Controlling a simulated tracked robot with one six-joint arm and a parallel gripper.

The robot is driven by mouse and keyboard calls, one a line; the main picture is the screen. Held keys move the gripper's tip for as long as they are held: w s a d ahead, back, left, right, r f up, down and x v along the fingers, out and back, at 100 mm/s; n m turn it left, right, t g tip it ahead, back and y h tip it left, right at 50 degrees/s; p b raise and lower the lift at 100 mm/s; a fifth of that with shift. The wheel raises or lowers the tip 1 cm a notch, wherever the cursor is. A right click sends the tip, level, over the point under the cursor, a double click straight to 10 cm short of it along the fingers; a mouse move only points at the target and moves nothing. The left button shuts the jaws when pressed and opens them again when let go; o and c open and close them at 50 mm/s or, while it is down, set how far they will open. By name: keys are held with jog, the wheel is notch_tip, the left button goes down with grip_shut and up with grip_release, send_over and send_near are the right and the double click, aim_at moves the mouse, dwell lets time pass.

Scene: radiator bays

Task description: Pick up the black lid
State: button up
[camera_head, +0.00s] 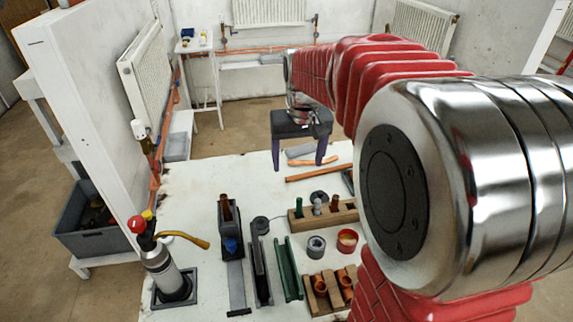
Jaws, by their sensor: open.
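Another dark round piece (318,196) shows partly behind the wooden block. I cannot tell for sure which one is the black lid. My gripper is beyond both, apart from them. My arm hides the right side of the worktop.
A wooden block (335,216) holds upright pieces. A grey ring (316,246), a red tin (347,241), a green channel (288,270) and a gas torch (168,272) stand nearer. Copper pipe (318,173) lies under the gripper. A white partition (90,110) borders the left.

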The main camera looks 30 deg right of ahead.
jog(key=w+d+f+m+g, duration=0.2)
jog(key=w+d+f, duration=0.5)
jog(key=d+f, duration=0.3)
jog(key=d, duration=0.3)
jog(key=shift+y, duration=0.3)
send_over(320, 191)
jog(key=shift+s+d+f, duration=0.1)
jog(key=shift+f, duration=4.25)
jog(key=shift+f, duration=2.6)
jog(key=c, duration=1.1)
